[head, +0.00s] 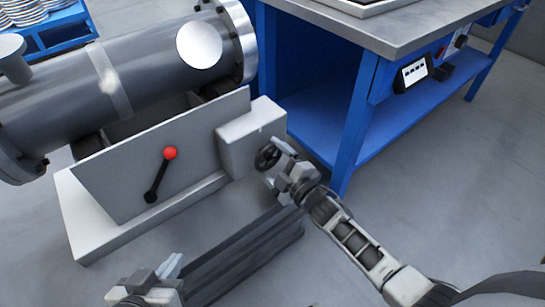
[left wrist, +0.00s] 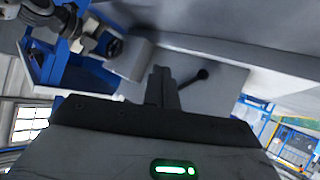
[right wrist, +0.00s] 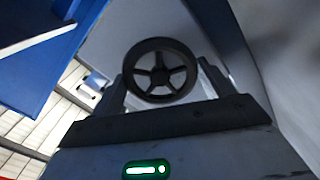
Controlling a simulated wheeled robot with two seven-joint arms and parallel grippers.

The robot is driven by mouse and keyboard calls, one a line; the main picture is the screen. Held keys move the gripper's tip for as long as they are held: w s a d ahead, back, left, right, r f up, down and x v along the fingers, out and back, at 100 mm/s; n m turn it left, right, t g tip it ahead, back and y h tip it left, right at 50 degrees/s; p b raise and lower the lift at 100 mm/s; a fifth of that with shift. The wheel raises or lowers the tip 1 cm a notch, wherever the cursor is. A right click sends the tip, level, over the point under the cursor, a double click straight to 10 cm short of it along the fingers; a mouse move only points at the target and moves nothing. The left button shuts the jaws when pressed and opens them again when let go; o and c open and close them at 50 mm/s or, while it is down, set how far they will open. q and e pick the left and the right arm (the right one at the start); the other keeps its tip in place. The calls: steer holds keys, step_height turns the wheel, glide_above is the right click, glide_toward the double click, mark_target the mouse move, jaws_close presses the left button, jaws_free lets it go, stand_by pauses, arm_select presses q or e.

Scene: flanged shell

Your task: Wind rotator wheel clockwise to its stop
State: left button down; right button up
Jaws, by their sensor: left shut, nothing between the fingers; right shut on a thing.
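The rotator wheel is a small black spoked handwheel (head: 267,157) on the front of a grey box (head: 250,133) at the right end of the rotator stand. In the right wrist view the wheel (right wrist: 160,70) sits between the two fingers of my right gripper (right wrist: 163,88), which is shut on it. In the head view my right gripper (head: 283,160) reaches the wheel from the lower right. My left gripper (head: 172,268) is shut and empty, low at the front, apart from the stand. Its closed fingers (left wrist: 161,85) show in the left wrist view.
A black lever with a red knob (head: 170,153) is on the sloping grey panel (head: 120,165). A large flanged grey shell (head: 130,75) lies above the stand. A blue workbench (head: 360,110) stands behind on the right. Bare floor (head: 420,190) lies right of the stand.

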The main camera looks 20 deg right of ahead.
steer(key=shift+m+p, duration=0.3)
steer(key=shift+m, duration=0.8)
arm_select(q)
steer(key=shift+w+a+f+g, duration=0.1)
steer(key=shift+a+f+g, duration=0.1)
steer(key=shift+f+g, duration=0.15)
arm_select(e)
steer(key=shift+m, duration=0.4)
arm_select(q)
steer(key=shift+d, duration=0.1)
arm_select(e)
steer(key=o, duration=1)
steer(key=shift+c, duration=0.2)
arm_select(q)
steer(key=r+p, duration=0.1)
steer(key=a+r+p, duration=0.1)
steer(key=p, duration=0.1)
steer(key=shift+s+a+r+y, duration=0.1)
steer(key=shift+s+y, duration=0.3)
arm_select(e)
steer(key=v, duration=1.6)
